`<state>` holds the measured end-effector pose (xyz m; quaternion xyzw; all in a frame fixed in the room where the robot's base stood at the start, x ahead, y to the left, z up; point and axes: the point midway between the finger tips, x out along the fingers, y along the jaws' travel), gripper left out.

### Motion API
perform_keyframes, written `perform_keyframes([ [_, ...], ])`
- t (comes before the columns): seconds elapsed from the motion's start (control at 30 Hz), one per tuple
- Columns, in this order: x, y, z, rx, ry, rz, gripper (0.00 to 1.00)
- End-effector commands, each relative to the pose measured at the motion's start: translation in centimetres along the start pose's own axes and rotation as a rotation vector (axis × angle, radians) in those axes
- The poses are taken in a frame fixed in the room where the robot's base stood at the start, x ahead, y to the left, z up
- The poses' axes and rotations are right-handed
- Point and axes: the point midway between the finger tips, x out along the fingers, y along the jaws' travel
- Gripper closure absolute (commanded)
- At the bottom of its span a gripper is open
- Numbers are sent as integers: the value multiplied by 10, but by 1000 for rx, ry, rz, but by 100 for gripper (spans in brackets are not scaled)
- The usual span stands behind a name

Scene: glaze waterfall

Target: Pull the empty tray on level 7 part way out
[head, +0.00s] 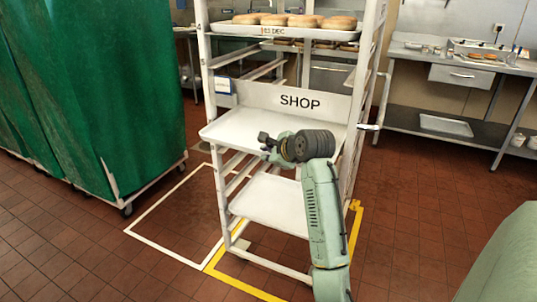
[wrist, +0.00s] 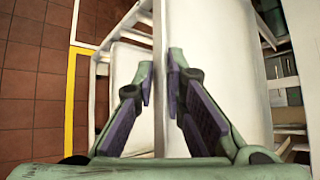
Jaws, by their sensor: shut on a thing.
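The empty white tray (head: 235,128) lies level in the rack, below the SHOP sign. Its front part sticks out past the rack's front posts, and its surface is bare. My gripper (head: 268,147) is at the tray's front edge in the head view. In the wrist view my gripper (wrist: 160,68) has one finger on each side of the tray's rim, shut on it. The tray's surface (wrist: 215,45) fills the right of that view. My wrist and arm hide part of the front edge in the head view.
A second empty tray (head: 270,200) sits lower in the white rack (head: 208,80). Higher up, a tray (head: 250,31) holds several doughnuts. A green-covered rack (head: 90,90) stands at left, and a steel bench (head: 440,110) at right. Tiled floor (head: 165,225) in front is clear.

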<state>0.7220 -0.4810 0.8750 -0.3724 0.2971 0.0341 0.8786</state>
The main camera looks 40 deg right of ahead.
Motion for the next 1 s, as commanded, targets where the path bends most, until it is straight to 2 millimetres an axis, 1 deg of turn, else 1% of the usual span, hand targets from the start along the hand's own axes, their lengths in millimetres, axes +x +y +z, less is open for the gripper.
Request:
perform_keyframes([
  [0.07,-1,-2,1,-1,-1,-6,100],
  [0.1,-1,-2,1,-1,-1,-6,87],
  [0.43,-1,-1,0,0,0,-2,65],
  [0.77,-3,0,0,0,0,-1,65],
  [0.87,-12,-1,0,0,-1,-2,65],
  [0.97,-29,-1,0,0,-1,-3,65],
  [1.0,-38,-1,1,-1,-2,-4,65],
])
